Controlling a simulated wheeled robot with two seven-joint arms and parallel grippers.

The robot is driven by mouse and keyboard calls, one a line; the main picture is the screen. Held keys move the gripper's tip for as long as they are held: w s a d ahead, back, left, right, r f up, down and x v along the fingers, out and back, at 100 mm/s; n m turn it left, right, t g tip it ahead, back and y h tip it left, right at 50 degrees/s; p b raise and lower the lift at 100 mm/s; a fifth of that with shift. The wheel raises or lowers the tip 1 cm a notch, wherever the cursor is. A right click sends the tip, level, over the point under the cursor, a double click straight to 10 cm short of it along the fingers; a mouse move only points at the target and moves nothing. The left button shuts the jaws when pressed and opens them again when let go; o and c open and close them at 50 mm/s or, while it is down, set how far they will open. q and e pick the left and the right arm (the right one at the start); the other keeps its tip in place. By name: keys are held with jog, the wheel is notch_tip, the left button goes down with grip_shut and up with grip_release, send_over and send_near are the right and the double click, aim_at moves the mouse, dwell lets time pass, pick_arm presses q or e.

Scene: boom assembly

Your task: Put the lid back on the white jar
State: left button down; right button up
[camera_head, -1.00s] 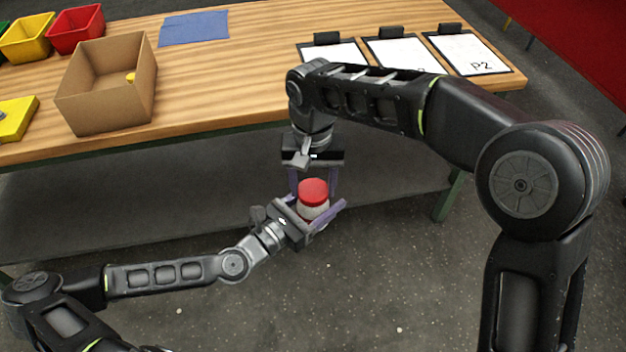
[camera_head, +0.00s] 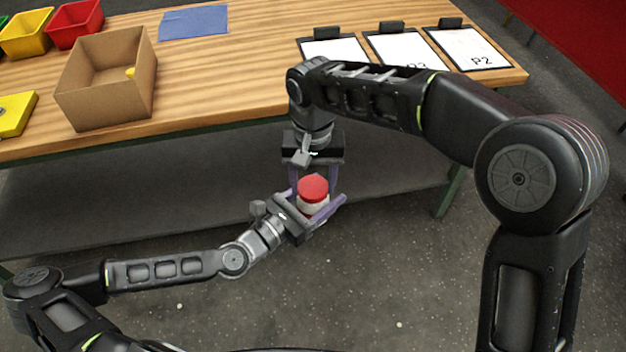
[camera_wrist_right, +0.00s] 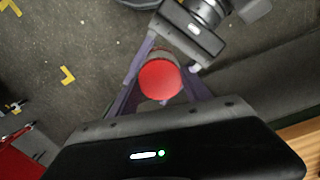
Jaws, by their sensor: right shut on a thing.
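The white jar (camera_head: 314,207) is held off the table, in front of its front edge, between the purple fingers of my left gripper (camera_head: 316,201). The red lid (camera_head: 313,187) is at the top of the jar; I cannot tell whether it is seated. In the right wrist view the lid (camera_wrist_right: 159,80) lies between these fingers, with the left gripper's body (camera_wrist_right: 188,32) just beyond. The lid hides most of the jar there.
The wooden table (camera_head: 230,90) carries an open cardboard box (camera_head: 105,85), red (camera_head: 75,27) and yellow bins (camera_head: 26,36), a blue cloth (camera_head: 194,22) and clipboards (camera_head: 468,48). A grey lower shelf (camera_head: 150,190) is behind the grippers. The floor in front is clear.

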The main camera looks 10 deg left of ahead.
jog(key=shift+f, duration=0.55)
